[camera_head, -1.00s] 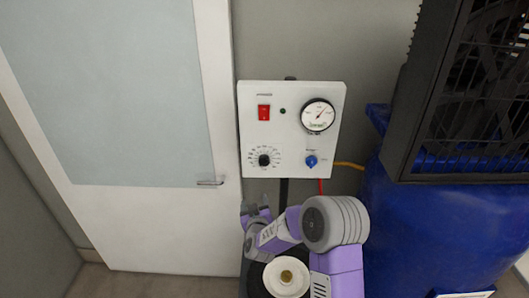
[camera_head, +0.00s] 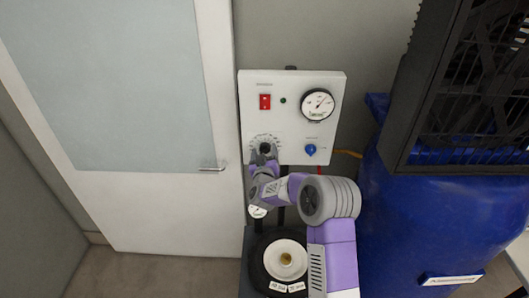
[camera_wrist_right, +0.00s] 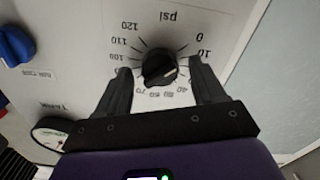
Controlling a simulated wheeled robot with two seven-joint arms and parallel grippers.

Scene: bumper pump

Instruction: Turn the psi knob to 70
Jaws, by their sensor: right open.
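The psi knob (camera_wrist_right: 160,68) is black and round with a pale pointer mark. It sits in a printed psi dial that appears upside down in the right wrist view. In the head view the knob (camera_head: 265,148) is at the lower left of the white control panel (camera_head: 325,75). My right gripper (camera_wrist_right: 160,76) is open, its two dark fingers on either side of the knob. I cannot tell whether they touch it. In the head view the right gripper (camera_head: 262,158) covers the lower part of the dial. My left gripper is not in view.
A blue tank (camera_head: 430,220) with a dark grille stands at the right. A white door (camera_head: 170,225) is at the left.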

